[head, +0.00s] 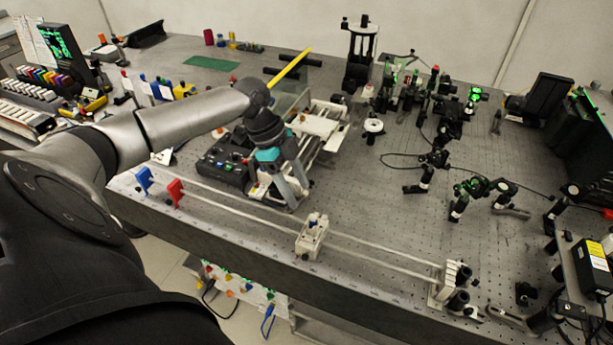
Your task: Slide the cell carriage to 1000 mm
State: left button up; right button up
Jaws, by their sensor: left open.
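A two-rod rail (375,257) runs along the front of the bench. A small white carriage (311,240) sits on it near the middle, with a small post on top; it looks like the cell carriage. A white end block (445,287) with dark knobs stands at the rail's right end. No scale numbers are readable. My left gripper (290,198) is open and points down, behind and left of the carriage and apart from it. It partly hides a white stage and the equipment behind it. My right gripper is not in view.
Blue (144,180) and red (175,191) flag-like pieces stand at the rail's left end. A black control box (222,162) lies left of my left gripper. Optical mounts (470,190) crowd the right side. Open bench (380,210) lies behind the rail's middle.

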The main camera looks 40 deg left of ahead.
pick_arm(q)
jog(key=v, duration=0.4)
jog(key=shift+f, duration=0.1)
dwell(0.4)
